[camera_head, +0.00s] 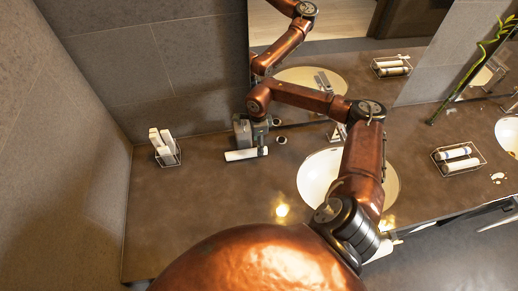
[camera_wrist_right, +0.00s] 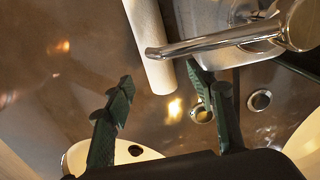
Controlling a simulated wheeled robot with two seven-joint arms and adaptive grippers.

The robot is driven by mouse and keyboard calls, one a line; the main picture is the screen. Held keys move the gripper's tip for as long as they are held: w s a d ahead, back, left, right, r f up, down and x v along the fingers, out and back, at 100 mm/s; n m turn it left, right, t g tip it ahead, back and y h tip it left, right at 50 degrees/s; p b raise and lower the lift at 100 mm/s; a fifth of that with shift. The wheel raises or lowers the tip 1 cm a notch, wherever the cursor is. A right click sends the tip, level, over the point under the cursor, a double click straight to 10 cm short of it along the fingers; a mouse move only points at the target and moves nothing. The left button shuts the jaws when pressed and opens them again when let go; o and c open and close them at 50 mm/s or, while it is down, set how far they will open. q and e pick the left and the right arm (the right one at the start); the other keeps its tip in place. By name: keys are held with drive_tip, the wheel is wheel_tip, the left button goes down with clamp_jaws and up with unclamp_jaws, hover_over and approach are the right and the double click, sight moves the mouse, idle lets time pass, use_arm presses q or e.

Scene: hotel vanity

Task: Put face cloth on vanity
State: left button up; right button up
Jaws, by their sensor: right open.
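A white rolled face cloth (camera_head: 246,154) lies on the brown vanity top (camera_head: 200,210), just in front of a grey metal dispenser (camera_head: 242,131). In the right wrist view the cloth (camera_wrist_right: 150,40) reaches down toward the gap between my fingertips, and the chrome spout (camera_wrist_right: 205,42) crosses in front of it. My right gripper (camera_wrist_right: 160,74) is open, with nothing held between its two dark green fingers. In the head view the right gripper (camera_head: 260,138) hangs beside the dispenser, close to the cloth, and its fingers are hard to make out. My left gripper is out of view.
Wire holders with white rolls stand at left (camera_head: 167,152) and right (camera_head: 458,158). A white basin (camera_head: 318,175) lies partly behind my arm, with a faucet (camera_head: 338,132) behind it. Small round items (camera_head: 281,140) sit near the gripper. The front left vanity top is clear.

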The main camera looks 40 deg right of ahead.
wheel_tip(320, 180, up, 8)
drive_tip(key=shift+f+b, duration=0.15)
drive_tip(key=shift+b, duration=0.25)
